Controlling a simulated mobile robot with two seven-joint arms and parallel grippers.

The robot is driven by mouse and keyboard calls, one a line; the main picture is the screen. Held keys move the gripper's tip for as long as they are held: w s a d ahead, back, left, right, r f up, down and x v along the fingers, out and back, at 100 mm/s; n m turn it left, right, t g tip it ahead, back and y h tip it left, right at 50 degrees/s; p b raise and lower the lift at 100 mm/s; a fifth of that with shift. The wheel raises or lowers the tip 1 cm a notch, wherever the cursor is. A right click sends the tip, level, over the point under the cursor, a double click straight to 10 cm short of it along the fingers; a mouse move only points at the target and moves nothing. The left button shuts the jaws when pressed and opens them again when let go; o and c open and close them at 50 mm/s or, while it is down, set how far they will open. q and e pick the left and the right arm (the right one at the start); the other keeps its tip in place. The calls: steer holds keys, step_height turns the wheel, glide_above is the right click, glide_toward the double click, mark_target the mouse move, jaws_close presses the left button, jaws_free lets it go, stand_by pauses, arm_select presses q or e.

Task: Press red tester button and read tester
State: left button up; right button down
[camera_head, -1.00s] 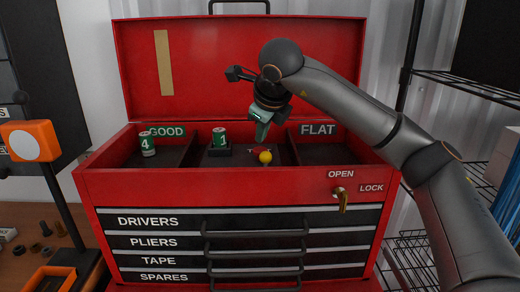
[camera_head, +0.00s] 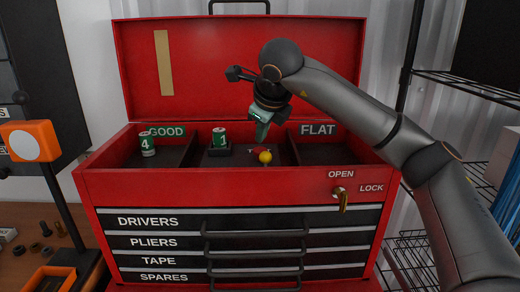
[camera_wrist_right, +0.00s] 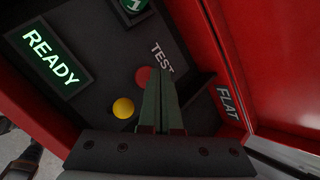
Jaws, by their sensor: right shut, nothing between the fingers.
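My right gripper (camera_head: 262,139) is shut and empty, pointing down over the middle compartment of the red toolbox. It also shows in the right wrist view (camera_wrist_right: 163,75), its fingertips close beside the red button (camera_wrist_right: 142,76) near the word TEST. Touching or apart is unclear. The red button shows partly in the head view (camera_head: 256,150). A yellow knob (camera_wrist_right: 123,108) is close by. The tester display (camera_wrist_right: 44,55) reads READY in pale letters on green. Green battery 1 (camera_head: 219,137) stands in a dark holder left of the buttons. My left gripper is not in view.
Green-and-white battery 4 (camera_head: 147,146) stands in the left compartment by the GOOD label (camera_head: 166,131). The compartment by the FLAT label (camera_head: 318,129) looks empty. The raised lid (camera_head: 220,70) is behind my gripper. Dividers separate the compartments.

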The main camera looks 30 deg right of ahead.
mark_target(262, 151)
steer(key=shift+f, duration=0.1)
steer(key=shift+f+b, duration=0.3)
steer(key=shift+f, duration=0.05)
steer(key=shift+f+b, duration=0.7)
steer(key=shift+f, duration=0.15)
stand_by(1.0)
stand_by(0.4)
steer(key=shift+r+p, duration=1.1)
steer(key=shift+r, duration=0.2)
step_height(262, 151, up, 3)
steer(key=shift+f+p, duration=0.1)
steer(key=shift+p, duration=1.05)
steer(key=shift+r+p, duration=0.6)
steer(key=shift+r, duration=0.55)
